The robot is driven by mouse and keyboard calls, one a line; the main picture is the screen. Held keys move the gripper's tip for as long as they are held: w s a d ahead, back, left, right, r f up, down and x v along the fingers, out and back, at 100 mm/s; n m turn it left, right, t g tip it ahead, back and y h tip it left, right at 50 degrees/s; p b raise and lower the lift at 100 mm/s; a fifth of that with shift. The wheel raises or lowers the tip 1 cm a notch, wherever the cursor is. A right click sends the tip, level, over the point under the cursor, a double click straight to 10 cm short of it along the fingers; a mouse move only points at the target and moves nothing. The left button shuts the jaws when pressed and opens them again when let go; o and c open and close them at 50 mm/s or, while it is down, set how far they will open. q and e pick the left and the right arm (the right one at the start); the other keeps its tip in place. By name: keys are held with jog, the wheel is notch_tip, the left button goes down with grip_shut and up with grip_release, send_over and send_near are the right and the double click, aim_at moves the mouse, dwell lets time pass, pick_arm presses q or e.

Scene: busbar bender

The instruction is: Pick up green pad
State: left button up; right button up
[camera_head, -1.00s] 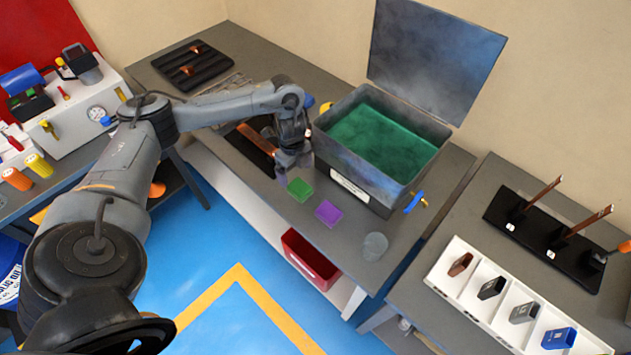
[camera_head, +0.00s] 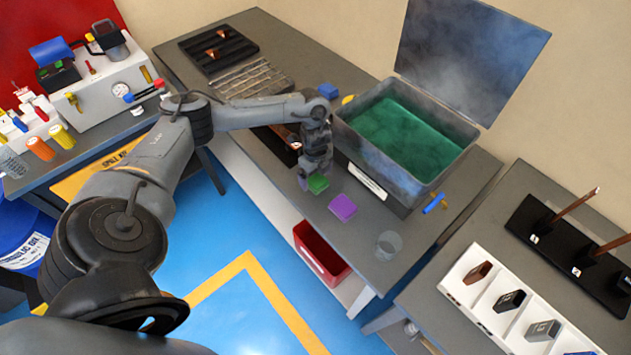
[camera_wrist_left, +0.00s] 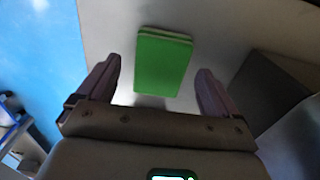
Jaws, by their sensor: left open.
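The green pad (camera_head: 318,184) lies on the grey bench near its front edge, partly hidden by my gripper in the head view. In the left wrist view the green pad (camera_wrist_left: 163,62) looks like a small stack with a layered far edge. My left gripper (camera_head: 308,180) is just above the pad, pointing down. In the left wrist view the open left gripper (camera_wrist_left: 158,98) has a finger on either side of the pad's near end, with a gap on each side. Nothing is held. My right gripper is not in view.
A purple pad (camera_head: 343,207) lies to the right of the green one. A grey tank (camera_head: 372,185) with green contents and a raised lid stands behind. A clear cup (camera_head: 388,246) is further right. A red bin (camera_head: 321,254) sits below the bench's front edge.

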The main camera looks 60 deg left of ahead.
pick_arm(q)
jog(key=shift+f, duration=0.9)
jog(key=shift+c, duration=0.2)
jog(key=c, duration=1)
jog(key=shift+r, duration=0.15)
jog(key=shift+r, duration=0.5)
notch_tip(320, 180, up, 3)
jog(key=shift+s+r+p, duration=0.1)
jog(key=shift+p, duration=0.25)
jog(key=s+d+r, duration=0.2)
jog(key=s+d+r+p, duration=0.1)
jog(key=s+d+r, duration=0.1)
jog(key=s+d, duration=0.1)
jog(key=s+d+r+p, duration=0.1)
jog(key=s+d+r, duration=0.1)
jog(key=s+d, duration=0.1)
jog(key=shift+s+r, duration=0.15)
jog(key=shift+r, duration=0.1)
